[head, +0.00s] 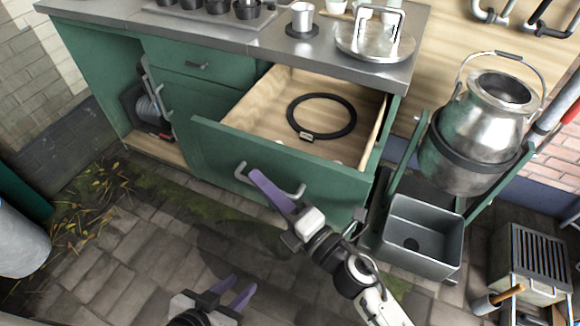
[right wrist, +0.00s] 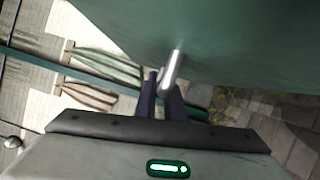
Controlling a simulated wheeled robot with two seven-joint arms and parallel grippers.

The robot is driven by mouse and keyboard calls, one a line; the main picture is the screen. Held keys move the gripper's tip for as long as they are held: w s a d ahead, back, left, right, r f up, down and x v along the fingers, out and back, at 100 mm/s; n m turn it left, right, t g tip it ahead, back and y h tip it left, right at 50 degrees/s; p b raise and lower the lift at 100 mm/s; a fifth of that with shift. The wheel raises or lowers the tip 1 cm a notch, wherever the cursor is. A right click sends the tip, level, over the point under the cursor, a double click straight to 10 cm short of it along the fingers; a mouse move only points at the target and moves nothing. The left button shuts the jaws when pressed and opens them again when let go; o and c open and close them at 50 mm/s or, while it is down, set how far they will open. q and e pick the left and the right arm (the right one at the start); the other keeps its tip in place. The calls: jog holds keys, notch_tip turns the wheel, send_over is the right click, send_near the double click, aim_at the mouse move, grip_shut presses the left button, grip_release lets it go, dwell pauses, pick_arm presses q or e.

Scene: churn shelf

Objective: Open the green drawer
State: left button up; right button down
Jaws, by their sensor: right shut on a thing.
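The green drawer (head: 318,179) in the green cabinet stands pulled out, its wooden inside showing. A black ring (head: 322,115) with a small tag lies on its floor. The drawer's silver bar handle (head: 288,192) is on its front. My right gripper (head: 262,185) has its purple fingers at the handle and is shut on it. In the right wrist view the handle (right wrist: 172,72) runs between the fingers (right wrist: 160,95) below the green front. My left gripper (head: 238,290) is low over the paving, apart from the cabinet, its two purple fingers spaced apart and empty.
A metal churn (head: 487,115) stands in a green frame at the right, with a grey bin (head: 421,236) below it. A slatted box (head: 530,262) is at the lower right. The worktop (head: 225,30) holds cups and a round lid.

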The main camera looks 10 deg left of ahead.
jog(key=shift+s, duration=0.3)
jog(key=c, duration=1.8)
grip_release()
jog(key=shift+c, duration=0.2)
jog(key=v, duration=1)
jog(key=shift+s, duration=0.1)
